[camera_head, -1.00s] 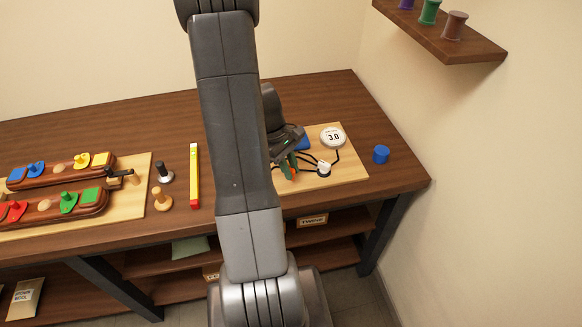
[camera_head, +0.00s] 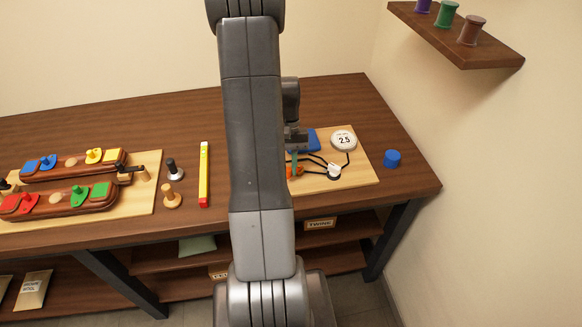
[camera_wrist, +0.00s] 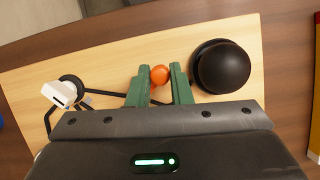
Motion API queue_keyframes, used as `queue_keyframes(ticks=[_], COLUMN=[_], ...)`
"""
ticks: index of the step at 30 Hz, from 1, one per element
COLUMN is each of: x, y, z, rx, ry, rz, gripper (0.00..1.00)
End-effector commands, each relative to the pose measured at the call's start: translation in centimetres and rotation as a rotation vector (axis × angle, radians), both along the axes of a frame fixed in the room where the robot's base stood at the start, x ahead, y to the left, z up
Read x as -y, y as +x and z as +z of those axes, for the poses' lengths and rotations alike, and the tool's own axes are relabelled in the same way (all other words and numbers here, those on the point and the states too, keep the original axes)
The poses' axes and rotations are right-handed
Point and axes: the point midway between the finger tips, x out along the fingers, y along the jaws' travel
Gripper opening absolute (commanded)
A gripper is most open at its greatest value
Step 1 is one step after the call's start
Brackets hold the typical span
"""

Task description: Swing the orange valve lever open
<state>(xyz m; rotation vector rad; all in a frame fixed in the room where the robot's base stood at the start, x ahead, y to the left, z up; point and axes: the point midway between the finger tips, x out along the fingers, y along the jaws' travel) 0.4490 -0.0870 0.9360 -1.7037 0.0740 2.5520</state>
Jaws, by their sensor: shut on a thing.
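The orange valve lever's round end (camera_wrist: 159,75) sits between the green fingers of my gripper (camera_wrist: 157,82) in the wrist view. My gripper is shut on it. The rest of the lever is hidden below the ball and behind my fingers. In the head view a bit of orange (camera_head: 296,171) shows at the tip of my gripper (camera_head: 293,163), partly hidden by my arm. The board (camera_head: 352,180) bears a white round gauge (camera_head: 344,140) reading 2.5, and black hoses run to a white fitting (camera_head: 334,170), also seen in the wrist view (camera_wrist: 60,95).
A black dome (camera_wrist: 221,66) stands close to my fingers in the wrist view. A blue cylinder (camera_head: 392,158) stands right of the board. A shelf (camera_head: 455,40) hangs upper right.

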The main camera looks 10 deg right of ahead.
Motion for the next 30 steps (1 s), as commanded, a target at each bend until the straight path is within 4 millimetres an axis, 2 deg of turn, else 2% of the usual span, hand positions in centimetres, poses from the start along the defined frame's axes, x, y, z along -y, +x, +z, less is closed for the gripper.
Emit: queue_keyframes(ticks=[10, 26, 27, 30], x=[-0.25, -0.33, -0.33, -0.32], y=[0.59, 0.69, 0.70, 0.68], z=[0.05, 0.07, 0.08, 0.07], rx=[0.003, 0.004, 0.004, 0.003], ry=[-0.001, -0.001, 0.000, 0.000], rz=[-0.134, -0.157, -0.156, -0.156], gripper=[0.00, 0.00, 0.25, 0.40])
